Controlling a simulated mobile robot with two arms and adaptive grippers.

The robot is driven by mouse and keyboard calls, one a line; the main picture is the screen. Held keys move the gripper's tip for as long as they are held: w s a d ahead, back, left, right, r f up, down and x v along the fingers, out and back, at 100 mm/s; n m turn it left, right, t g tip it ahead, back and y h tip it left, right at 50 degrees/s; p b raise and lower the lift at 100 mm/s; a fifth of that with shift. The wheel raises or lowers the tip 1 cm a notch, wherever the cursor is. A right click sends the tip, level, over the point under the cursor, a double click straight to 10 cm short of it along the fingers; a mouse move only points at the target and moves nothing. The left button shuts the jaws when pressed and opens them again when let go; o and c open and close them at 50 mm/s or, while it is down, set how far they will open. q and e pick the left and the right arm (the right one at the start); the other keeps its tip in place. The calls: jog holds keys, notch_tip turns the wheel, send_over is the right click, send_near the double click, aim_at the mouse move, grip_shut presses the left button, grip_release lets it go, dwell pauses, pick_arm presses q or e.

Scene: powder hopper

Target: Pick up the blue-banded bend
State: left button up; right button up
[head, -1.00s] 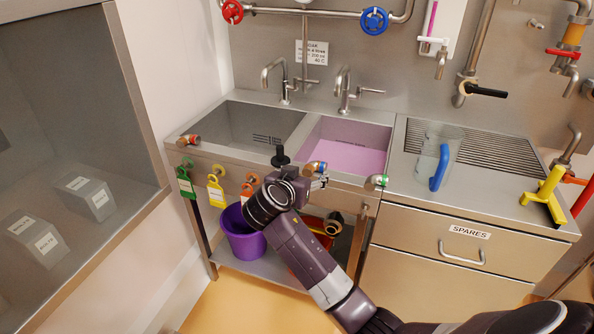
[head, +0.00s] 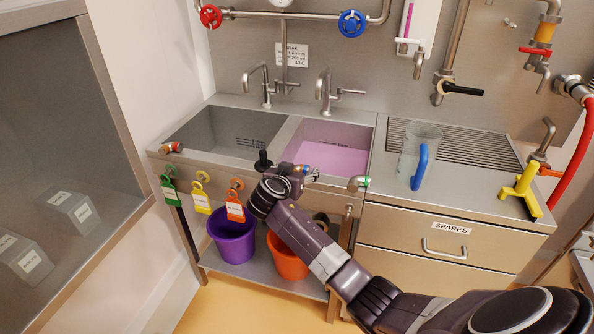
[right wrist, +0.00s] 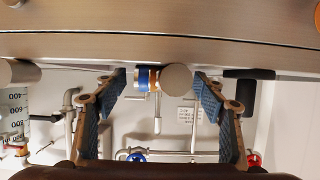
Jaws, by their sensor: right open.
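The blue-banded bend (head: 304,168) is a short metal elbow at the front rim of the sink, near the divider between the basins. In the right wrist view its blue band (right wrist: 141,78), a copper-coloured part and a round grey end show between the fingers. My right gripper (head: 313,175) is at the sink front, just by the bend. In the right wrist view the right gripper (right wrist: 160,88) is open, with one finger on each side of the bend; I see no clear contact. My left gripper is not in view.
A red-banded bend (head: 172,148) and a green-banded bend (head: 360,183) sit along the same front edge. A black knob (head: 263,160) stands left of the gripper. A jug with blue handle (head: 420,165) stands on the drainer. Purple (head: 232,240) and orange (head: 287,262) buckets are below.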

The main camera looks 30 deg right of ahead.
jog(key=c, duration=1.3)
jog(key=shift+c, duration=0.2)
